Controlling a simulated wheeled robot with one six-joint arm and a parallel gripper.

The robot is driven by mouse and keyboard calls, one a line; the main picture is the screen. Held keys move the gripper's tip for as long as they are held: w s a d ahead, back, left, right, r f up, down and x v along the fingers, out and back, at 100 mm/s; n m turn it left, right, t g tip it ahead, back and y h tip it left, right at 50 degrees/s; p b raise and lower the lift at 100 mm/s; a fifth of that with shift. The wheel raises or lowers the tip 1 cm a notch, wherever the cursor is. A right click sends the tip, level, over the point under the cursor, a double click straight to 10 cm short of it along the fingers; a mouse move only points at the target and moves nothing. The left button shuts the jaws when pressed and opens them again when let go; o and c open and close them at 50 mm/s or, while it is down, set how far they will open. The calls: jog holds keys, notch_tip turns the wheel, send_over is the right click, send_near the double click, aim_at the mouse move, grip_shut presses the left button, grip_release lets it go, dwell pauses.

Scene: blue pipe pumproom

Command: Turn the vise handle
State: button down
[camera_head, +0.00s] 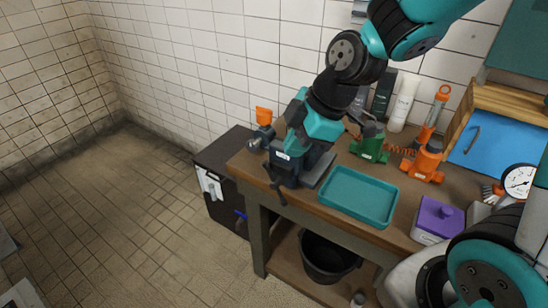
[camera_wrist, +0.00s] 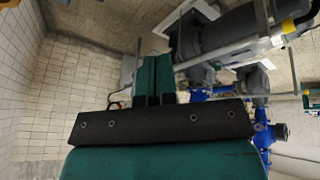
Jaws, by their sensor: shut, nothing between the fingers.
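The vise (camera_head: 288,172) is a dark grey-blue block clamped at the left front corner of the workbench. Its dark handle (camera_head: 275,184) hangs at the front, below the jaws, tilted down over the bench edge. My arm reaches down from the top right, and its teal end stands above and against the vise in the picture, covering part of it. I cannot tell there whether they touch. In the wrist view my gripper (camera_wrist: 156,62) shows two teal fingers side by side, shut and empty. The vise and handle are not in that view.
On the workbench (camera_head: 388,236) are a teal tray (camera_head: 358,196), a purple-topped box (camera_head: 437,219), a green tool (camera_head: 369,146) and orange tools (camera_head: 424,162). A black bucket (camera_head: 326,258) sits below. Blue pipes (camera_wrist: 220,91) show in the wrist view.

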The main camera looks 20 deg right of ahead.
jog(key=w+d+f+n, duration=0.3)
jog(key=w, duration=0.1)
jog(key=p, duration=0.4)
send_over(273, 183)
jog(key=s, duration=0.1)
jog(key=shift+t, duration=0.4)
notch_tip(273, 183, down, 10)
jog(key=shift+d+r, duration=0.1)
jog(key=shift+r, duration=0.15)
jog(key=shift+w+f+p, duration=0.4)
jog(key=shift+w, duration=0.2)
